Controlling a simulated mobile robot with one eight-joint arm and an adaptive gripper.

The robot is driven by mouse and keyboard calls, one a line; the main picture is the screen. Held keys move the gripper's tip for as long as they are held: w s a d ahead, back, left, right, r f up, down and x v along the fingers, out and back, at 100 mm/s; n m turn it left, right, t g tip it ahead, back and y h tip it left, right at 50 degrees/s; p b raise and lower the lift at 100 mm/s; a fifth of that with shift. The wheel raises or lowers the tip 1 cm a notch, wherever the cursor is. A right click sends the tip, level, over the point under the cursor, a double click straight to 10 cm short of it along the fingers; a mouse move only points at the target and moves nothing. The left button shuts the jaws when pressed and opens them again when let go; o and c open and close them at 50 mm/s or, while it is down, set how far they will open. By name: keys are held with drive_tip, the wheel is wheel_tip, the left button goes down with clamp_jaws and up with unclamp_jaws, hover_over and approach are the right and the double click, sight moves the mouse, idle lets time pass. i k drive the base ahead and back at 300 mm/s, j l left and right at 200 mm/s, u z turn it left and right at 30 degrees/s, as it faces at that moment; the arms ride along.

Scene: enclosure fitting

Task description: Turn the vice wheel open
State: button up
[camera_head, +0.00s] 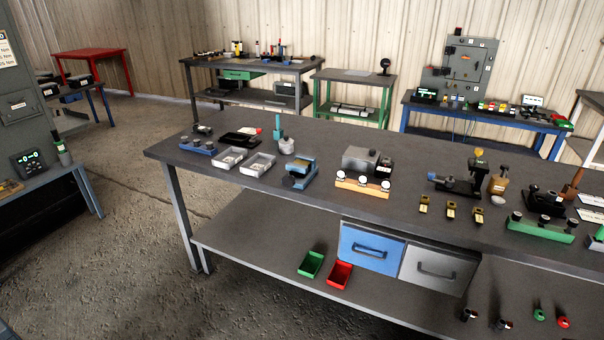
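A small blue device (301,173) with a block held on top stands left of the middle of the long grey workbench. A dark round part shows at its front left; it may be a vice with its wheel, but it is too small to tell. Another low blue and black device (455,185), also vice-like, sits on the right half of the bench beside a stand with a yellow dial (479,154). No wheel is clearly visible on it. My gripper is not in view.
The workbench (330,215) also holds grey trays (258,165), a grey block (361,159), an orange rack (362,188) with white knobs, and a green rack (540,230). Its lower shelf has green and red bins (338,275). Bare floor (110,240) lies to the left.

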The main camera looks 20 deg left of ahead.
sight(288, 180)
drive_tip(key=u, duration=1.3)
drive_tip(key=i, duration=0.6)
drive_tip(key=i+j+z, duration=0.1)
drive_tip(key=i, duration=0.5)
